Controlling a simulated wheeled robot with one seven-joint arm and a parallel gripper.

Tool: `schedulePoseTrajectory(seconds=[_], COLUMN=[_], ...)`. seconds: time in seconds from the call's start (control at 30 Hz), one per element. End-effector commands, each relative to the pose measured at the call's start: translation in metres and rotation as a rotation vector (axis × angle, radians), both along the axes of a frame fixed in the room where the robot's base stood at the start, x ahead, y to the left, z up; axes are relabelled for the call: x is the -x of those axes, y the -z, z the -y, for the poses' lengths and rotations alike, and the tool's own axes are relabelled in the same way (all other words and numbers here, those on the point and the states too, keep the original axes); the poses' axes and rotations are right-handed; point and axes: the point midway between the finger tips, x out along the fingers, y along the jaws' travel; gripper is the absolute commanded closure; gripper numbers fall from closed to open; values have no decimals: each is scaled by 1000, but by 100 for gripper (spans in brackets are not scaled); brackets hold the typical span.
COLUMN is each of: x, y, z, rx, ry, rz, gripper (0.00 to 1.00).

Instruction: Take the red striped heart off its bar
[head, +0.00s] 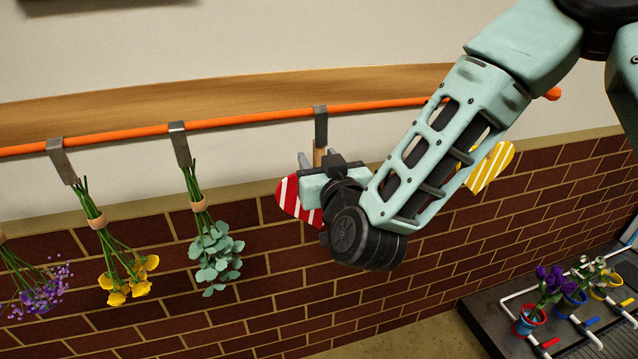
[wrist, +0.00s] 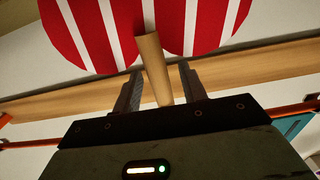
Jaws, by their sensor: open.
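The red striped heart (head: 289,199) hangs below a metal hook (head: 320,125) on the orange bar (head: 250,119). My gripper (head: 316,166) is in front of it and hides much of it. In the wrist view the heart (wrist: 148,22) fills the top, with white stripes and a round wooden stick (wrist: 154,68). My open gripper (wrist: 159,75) has one finger on each side of the stick. Space shows beside both fingers, so the stick is not clamped.
Yellow flowers (head: 128,279), purple flowers (head: 38,292) and a green leafy bunch (head: 214,258) hang to the left. A yellow striped heart (head: 491,167) is partly behind my arm. A dark bench (head: 488,318) with small flower pots stands at lower right.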

Motion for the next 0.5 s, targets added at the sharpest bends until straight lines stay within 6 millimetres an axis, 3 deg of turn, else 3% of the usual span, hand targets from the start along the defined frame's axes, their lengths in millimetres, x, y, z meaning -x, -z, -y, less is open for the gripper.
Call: schedulePoseTrajectory(seconds=[0.27, 0.4, 0.43, 0.5], x=[-4, -4, -4, -4], y=[1, 0, 0, 0], z=[-1, -1, -1, -1], rx=[1, 1, 1, 1], ry=[0, 0, 0, 0], rz=[0, 0, 0, 0], gripper=[58, 94, 100, 100])
